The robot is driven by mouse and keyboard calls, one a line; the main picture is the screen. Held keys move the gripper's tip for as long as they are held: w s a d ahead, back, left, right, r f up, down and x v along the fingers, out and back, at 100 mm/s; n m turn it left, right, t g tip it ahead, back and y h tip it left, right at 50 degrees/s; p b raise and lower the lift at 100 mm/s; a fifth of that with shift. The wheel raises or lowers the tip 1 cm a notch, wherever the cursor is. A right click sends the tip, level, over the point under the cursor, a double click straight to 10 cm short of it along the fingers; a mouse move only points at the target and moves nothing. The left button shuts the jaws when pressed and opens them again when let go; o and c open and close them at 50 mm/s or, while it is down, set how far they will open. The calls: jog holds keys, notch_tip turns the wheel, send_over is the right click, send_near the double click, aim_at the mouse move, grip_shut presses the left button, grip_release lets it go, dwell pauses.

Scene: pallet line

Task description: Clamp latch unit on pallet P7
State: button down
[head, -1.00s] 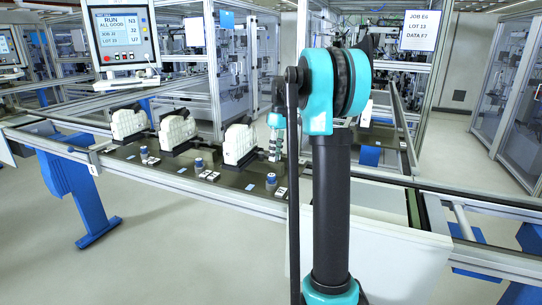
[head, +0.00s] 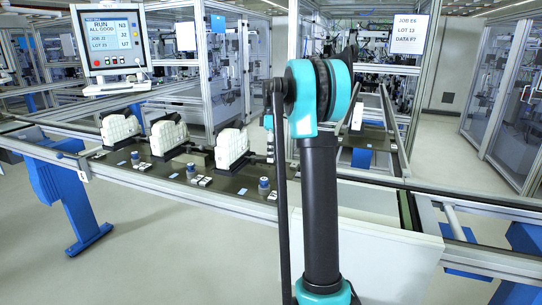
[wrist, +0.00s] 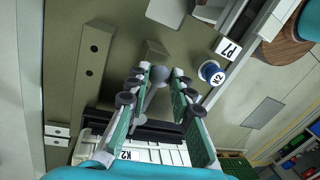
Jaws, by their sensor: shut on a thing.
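In the wrist view my gripper (wrist: 161,70) has its two green fingers with dark pads closed around a grey round-ended knob (wrist: 160,76). The knob looks like part of the latch unit; its lower part is hidden between the fingers. Below it are a black clamp body and a white ribbed block (wrist: 160,152) marked K2. The dark pallet plate (wrist: 60,95) carries a P7 label (wrist: 228,48) at upper right. In the head view my gripper (head: 270,150) is mostly hidden behind my arm, right of the nearest white block (head: 231,146).
A blue-ringed round knob (wrist: 211,72) stands right of my fingers, near the rail. In the head view, more white blocks (head: 168,137) stand along the conveyor line to the left. A screen (head: 112,40) reads RUN, ALL GOOD. Rails bound the line in front.

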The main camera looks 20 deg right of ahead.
jog(key=c, duration=1.3)
grip_release()
jog(key=r, duration=0.4)
jog(key=w+r, duration=0.1)
jog(key=r, duration=0.3)
jog(key=w+d+r, duration=0.1)
jog(key=r, duration=0.2)
jog(key=shift+w+r, duration=0.1)
jog(key=shift+r, duration=0.3)
